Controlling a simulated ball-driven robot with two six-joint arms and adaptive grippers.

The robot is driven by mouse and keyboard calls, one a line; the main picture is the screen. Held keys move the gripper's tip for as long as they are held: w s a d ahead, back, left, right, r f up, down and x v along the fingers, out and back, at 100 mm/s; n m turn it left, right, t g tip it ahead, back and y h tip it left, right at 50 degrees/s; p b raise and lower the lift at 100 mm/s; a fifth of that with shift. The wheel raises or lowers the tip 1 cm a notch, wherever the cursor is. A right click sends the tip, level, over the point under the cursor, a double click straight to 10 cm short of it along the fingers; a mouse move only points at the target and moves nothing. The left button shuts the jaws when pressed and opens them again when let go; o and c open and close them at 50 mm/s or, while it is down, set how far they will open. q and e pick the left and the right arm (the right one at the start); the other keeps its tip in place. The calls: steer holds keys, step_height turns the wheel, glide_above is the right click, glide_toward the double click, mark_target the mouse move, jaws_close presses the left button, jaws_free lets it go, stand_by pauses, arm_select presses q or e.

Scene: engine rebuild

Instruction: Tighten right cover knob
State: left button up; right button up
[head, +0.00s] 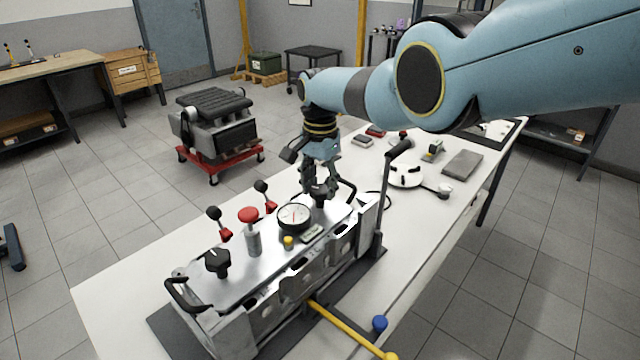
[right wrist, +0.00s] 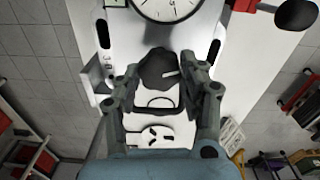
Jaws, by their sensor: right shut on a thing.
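The engine with its silver cover (head: 262,262) stands on a dark mat on the white table. The right cover knob (head: 320,201) is black and sits at the far end of the cover; in the right wrist view the knob (right wrist: 158,67) shows between the fingers. My right gripper (head: 317,186) points down over it and is shut on it. The fingers partly hide the knob in the head view. The other black cover knob (head: 217,261) stands at the near end, clear of the gripper. My left gripper is not in view.
A round dial gauge (head: 293,216), a red-topped plunger (head: 249,216) and red-based levers stand close by. A black upright handle (head: 398,150) rises right of the knob. A yellow bar (head: 345,330) sticks out in front. The table's left strip is clear.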

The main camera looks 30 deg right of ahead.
mark_target(321, 188)
steer(key=shift+m, duration=2.2)
steer(key=o, duration=1.2)
step_height(321, 188, up, 12)
steer(key=shift+r, duration=0.1)
